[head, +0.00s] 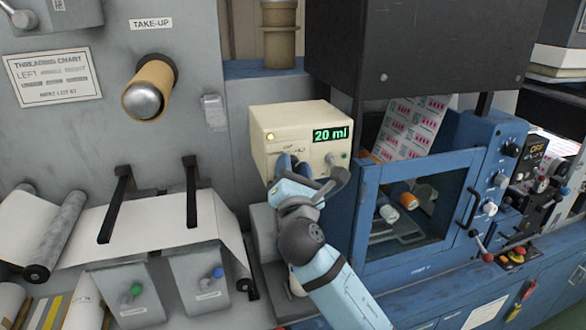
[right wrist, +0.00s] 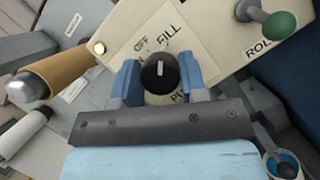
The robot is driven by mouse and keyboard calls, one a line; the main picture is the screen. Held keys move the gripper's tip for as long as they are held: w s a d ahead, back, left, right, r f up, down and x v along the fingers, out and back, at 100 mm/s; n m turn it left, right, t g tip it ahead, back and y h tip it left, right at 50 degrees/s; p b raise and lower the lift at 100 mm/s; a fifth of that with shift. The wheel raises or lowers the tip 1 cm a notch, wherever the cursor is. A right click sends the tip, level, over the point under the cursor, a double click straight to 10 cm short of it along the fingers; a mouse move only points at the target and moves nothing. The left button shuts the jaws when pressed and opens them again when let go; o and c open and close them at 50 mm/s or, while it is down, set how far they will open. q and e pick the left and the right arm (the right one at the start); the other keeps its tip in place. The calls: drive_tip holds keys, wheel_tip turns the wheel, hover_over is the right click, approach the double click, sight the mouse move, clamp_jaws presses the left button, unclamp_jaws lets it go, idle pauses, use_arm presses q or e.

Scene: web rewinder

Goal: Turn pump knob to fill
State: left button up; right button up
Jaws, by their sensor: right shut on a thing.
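The knob's white pointer mark points up in that picture, roughly between OFF and FILL. My right gripper (head: 290,165) is at the box front, shut on the knob with one blue finger on each side. The knob is hidden in the head view. My left gripper is out of view.
A green-tipped lever (right wrist: 279,26) sticks out of the box near the knob. A blue cabinet with a window frame (head: 365,215) stands close on the right. The take-up spindle (head: 150,88) juts out from the grey panel on the left.

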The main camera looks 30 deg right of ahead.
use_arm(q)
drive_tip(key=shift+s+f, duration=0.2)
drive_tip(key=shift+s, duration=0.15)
use_arm(e)
drive_tip(key=o, duration=0.9)
use_arm(q)
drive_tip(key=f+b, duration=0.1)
drive_tip(key=b, duration=0.1)
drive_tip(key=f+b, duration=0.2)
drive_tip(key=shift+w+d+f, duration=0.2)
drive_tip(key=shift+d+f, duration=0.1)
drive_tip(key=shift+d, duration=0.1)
use_arm(e)
drive_tip(key=v, duration=1.4)
drive_tip(key=shift+r, duration=0.1)
